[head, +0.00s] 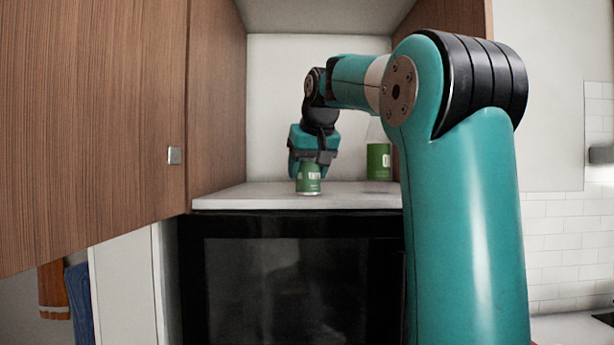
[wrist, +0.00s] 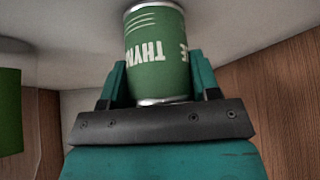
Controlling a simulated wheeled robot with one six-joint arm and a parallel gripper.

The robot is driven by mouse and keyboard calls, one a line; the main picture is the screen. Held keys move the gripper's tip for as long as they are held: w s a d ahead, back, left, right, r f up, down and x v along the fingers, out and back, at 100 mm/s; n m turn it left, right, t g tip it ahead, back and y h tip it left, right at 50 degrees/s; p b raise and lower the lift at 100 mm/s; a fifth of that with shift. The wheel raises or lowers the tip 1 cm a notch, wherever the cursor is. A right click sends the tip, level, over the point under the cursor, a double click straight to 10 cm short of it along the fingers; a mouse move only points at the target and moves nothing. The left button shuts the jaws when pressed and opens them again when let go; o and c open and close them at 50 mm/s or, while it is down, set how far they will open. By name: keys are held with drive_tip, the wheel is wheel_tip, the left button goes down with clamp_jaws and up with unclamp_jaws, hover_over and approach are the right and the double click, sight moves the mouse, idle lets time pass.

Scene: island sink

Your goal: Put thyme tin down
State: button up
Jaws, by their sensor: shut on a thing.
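The thyme tin (head: 308,179) is a small green tin with white lettering and metal rims. In the head view it is upright at the front part of the white shelf (head: 230,197), its base at or very near the surface; I cannot tell whether it touches. My gripper (head: 308,167) reaches down from above and is shut on the tin. In the wrist view the tin (wrist: 157,52) sits between the two fingers of my gripper (wrist: 158,85), and the word THYME on it is partly readable and upside down.
A second green container (head: 379,162) stands on the shelf to the right, partly behind my arm. The open cabinet door (head: 90,120) is at the left. A black oven (head: 290,285) is below the shelf. The shelf left of the tin is clear.

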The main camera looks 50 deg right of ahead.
drive_tip(key=shift+r, duration=0.1)
drive_tip(key=shift+f, duration=0.3)
drive_tip(key=o, duration=1.3)
drive_tip(key=shift+r, duration=0.15)
drive_tip(key=shift+r, duration=0.3)
drive_tip(key=p+v, duration=0.5)
drive_tip(key=v, duration=0.6)
drive_tip(key=shift+s+a+r, duration=0.15)
drive_tip(key=shift+s+r, duration=0.1)
